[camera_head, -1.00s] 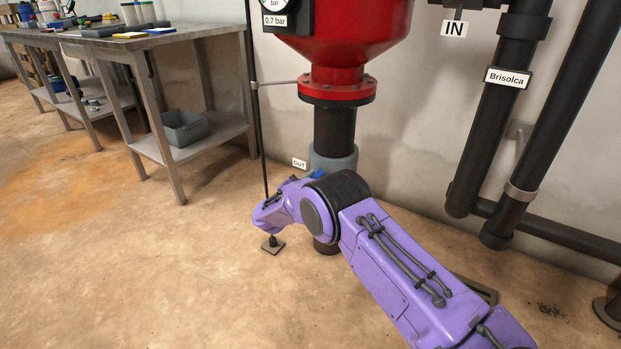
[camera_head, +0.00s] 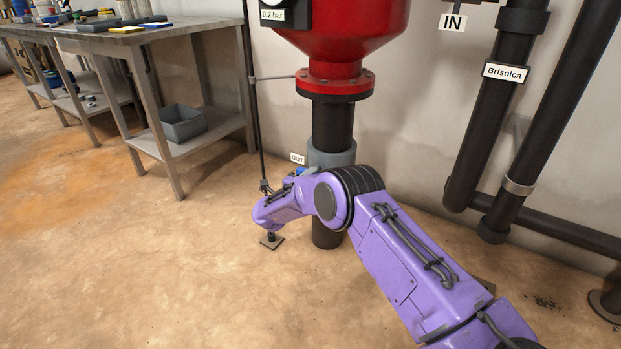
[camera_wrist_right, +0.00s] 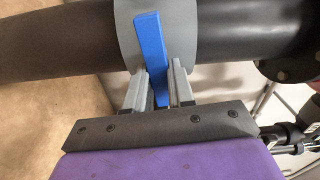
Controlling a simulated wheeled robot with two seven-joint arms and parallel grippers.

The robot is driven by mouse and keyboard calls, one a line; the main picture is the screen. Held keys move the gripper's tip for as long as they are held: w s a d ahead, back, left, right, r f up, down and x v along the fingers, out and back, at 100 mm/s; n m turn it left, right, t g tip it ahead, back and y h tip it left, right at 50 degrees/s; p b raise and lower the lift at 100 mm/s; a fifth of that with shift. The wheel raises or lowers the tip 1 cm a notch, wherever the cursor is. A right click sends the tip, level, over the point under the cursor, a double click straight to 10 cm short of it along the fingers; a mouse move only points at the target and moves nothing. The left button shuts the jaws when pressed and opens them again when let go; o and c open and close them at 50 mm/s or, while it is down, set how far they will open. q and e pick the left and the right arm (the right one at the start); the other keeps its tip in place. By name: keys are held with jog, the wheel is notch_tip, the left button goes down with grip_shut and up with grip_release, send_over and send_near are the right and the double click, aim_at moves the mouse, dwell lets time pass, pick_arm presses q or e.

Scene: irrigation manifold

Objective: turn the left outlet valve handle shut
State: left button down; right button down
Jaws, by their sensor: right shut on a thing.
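The blue valve handle (camera_wrist_right: 151,58) sits on a grey valve body (camera_wrist_right: 183,25) around a dark pipe in the right wrist view. It lies crosswise to the pipe, slightly tilted. My right gripper (camera_wrist_right: 160,75) is shut on the handle, a finger on each side. In the head view only a bit of the blue handle (camera_head: 300,171) shows beside the grey valve body (camera_head: 332,156), below the red tank; my purple right arm covers the rest and the fingers. My left gripper is not in view.
The red tank (camera_head: 345,30) stands above the outlet pipe, with an OUT label (camera_head: 298,158) and a gauge display (camera_head: 272,15) reading 0.2 bar. Dark pipes (camera_head: 500,90) stand at right. A metal workbench (camera_head: 190,28) is at left. The floor (camera_head: 130,270) in front is clear.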

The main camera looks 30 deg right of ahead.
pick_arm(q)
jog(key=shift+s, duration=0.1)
pick_arm(e)
jog(key=shift+f+m, duration=0.15)
jog(key=shift+m, duration=0.35)
jog(key=c, duration=1)
grip_release()
jog(key=shift+a, duration=0.1)
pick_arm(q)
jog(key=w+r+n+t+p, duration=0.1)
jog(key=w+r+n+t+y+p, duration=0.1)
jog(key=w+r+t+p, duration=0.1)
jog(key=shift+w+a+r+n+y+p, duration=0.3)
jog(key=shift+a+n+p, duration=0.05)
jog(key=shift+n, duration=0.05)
pick_arm(e)
jog(key=v, duration=1)
jog(key=shift+a, duration=0.2)
